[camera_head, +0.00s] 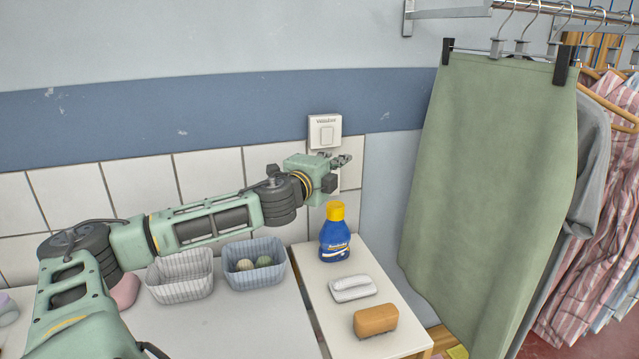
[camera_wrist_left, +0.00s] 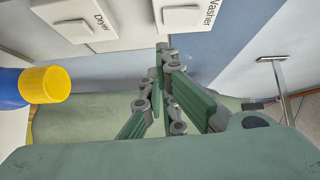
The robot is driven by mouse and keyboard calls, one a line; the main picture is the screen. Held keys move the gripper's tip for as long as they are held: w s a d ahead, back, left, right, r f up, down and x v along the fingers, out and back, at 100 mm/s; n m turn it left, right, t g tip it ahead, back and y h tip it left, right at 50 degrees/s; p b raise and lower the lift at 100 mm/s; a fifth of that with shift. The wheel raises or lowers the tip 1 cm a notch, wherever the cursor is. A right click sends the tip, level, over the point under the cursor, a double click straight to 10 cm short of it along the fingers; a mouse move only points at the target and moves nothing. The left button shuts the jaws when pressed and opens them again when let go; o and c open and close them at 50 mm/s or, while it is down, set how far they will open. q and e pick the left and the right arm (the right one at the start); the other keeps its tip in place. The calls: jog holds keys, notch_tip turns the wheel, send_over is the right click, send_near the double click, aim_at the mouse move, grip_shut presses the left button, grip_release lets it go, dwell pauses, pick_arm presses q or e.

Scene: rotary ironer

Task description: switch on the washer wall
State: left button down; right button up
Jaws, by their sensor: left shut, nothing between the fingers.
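The washer switch (camera_head: 325,132) is a white plate with a pale rocker on the tiled and blue-painted wall. In the left wrist view, the plate labelled Washer (camera_wrist_left: 207,14) is at the top, beside a second plate labelled Dryer (camera_wrist_left: 75,27). My left gripper (camera_head: 343,159) is shut and empty, just below and right of the washer switch in the head view. In the left wrist view its fingertips (camera_wrist_left: 166,50) are near the washer plate's edge; I cannot tell whether they touch it. The rocker's on or off position is unclear. My right gripper is not in view.
A blue bottle with a yellow cap (camera_head: 335,235) stands below the gripper on a white side table (camera_head: 395,345), with a white brush-like item (camera_head: 352,288) and an orange block (camera_head: 375,320). Two baskets (camera_head: 180,277) stand left. A green garment (camera_head: 490,170) hangs close on the right.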

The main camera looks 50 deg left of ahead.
pick_arm(q)
jog(key=b+v, duration=0.5)
jog(key=v, duration=0.3)
jog(key=shift+d+f, duration=0.2)
jog(key=shift+f, duration=0.15)
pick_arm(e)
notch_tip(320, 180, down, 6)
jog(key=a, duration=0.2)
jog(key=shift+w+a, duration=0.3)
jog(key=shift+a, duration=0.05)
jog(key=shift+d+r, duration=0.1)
